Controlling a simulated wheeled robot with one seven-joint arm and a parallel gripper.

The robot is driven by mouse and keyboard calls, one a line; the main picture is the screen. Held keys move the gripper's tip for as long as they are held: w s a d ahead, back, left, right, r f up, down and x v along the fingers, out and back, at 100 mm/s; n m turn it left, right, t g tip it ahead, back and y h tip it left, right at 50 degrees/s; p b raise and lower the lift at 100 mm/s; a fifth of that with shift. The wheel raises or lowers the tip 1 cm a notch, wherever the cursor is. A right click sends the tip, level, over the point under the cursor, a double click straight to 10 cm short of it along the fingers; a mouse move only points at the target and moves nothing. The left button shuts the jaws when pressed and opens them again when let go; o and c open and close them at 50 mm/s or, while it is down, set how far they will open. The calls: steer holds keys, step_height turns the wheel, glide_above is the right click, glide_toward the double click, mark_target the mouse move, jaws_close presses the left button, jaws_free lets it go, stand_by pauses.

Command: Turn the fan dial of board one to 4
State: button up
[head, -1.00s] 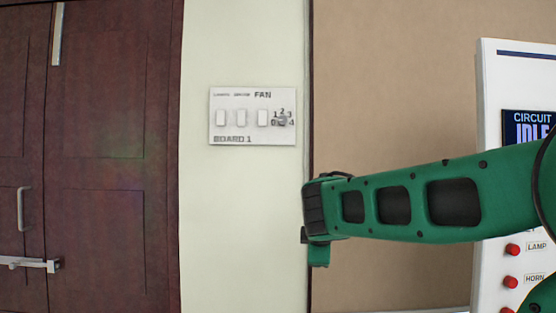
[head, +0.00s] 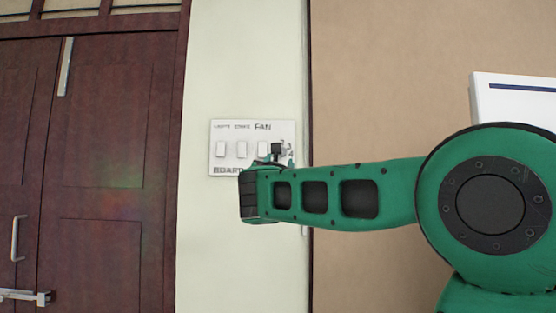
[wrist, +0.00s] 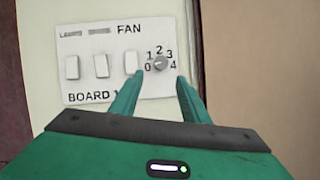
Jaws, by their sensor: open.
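Board one is a white plate (head: 229,153) on the pale wall, lettered FAN and BOARD 1. In the wrist view the plate (wrist: 84,47) shows the round grey fan dial (wrist: 160,63), with numbers 0 to 4 around it. I cannot make out clearly which number its pointer faces. My gripper (wrist: 159,77) is open, with one green finger at each side below the dial. No contact with the dial is visible. In the head view my arm covers the board's lower right part, and the dial is largely hidden.
Three white rocker switches (wrist: 101,66) stand left of the dial, the nearest (wrist: 132,63) close to the left finger. A dark strip (head: 303,85) runs down the wall right of the board. Dark red doors (head: 100,150) are at left; a white panel (head: 510,100) is at right.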

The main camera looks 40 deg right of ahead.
steer(key=x, duration=1)
steer(key=shift+d+f, duration=0.1)
steer(key=c, duration=1.1)
